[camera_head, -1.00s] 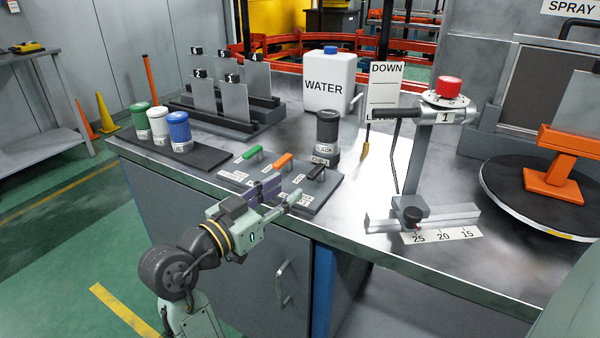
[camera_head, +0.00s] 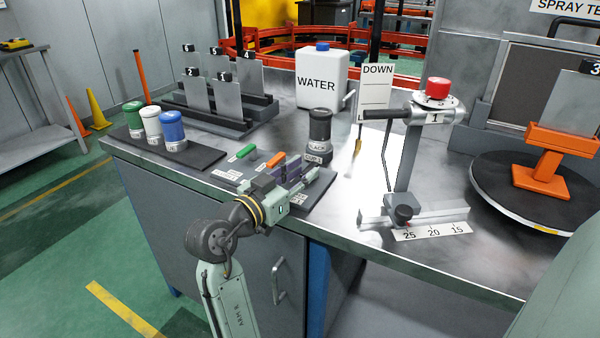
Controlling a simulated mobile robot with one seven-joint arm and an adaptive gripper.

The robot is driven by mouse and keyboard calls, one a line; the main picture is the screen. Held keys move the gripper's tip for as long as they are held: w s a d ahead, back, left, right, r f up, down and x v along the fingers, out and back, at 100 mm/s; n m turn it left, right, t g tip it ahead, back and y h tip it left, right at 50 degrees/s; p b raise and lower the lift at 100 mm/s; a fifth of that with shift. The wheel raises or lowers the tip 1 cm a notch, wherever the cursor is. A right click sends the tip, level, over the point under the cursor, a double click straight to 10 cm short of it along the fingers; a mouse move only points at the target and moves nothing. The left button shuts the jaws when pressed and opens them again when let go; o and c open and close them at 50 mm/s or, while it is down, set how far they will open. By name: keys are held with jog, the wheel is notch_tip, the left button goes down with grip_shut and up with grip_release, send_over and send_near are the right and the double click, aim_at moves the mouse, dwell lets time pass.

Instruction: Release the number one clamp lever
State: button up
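A grey stand marked 1 (camera_head: 436,117) carries a red-topped round head and a black side handle (camera_head: 385,114). A black knob (camera_head: 403,212) sits at its foot on a slide rail. A dark panel (camera_head: 318,205) on the bench front carries a green handle (camera_head: 245,151) and an orange handle (camera_head: 275,160). The black handle on its right end is hidden behind my gripper. My gripper (camera_head: 300,175) is over this panel, left of the stand, its fingers apart and pointing up-right. Whether it touches the hidden handle cannot be told. I cannot read which lever is number one.
A black canister (camera_head: 320,130) stands close behind my gripper. Green, white and blue canisters (camera_head: 172,129) stand at left, before numbered plates in a rack (camera_head: 225,122). A water jug (camera_head: 321,82) is at the back. A round turntable (camera_head: 490,185) with an orange fixture is at right.

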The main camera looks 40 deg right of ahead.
grip_shut()
jog(key=shift+s+d+n+t+y, duration=0.1)
jog(key=shift+s+n+t+y, duration=0.15)
jog(key=shift+n+t, duration=0.4)
jog(key=shift+s+n+t+y, duration=0.25)
jog(key=shift+n+t, duration=0.1)
jog(key=shift+t, duration=0.5)
jog(key=shift+w, duration=0.1)
jog(key=shift+o, duration=1.3)
grip_release()
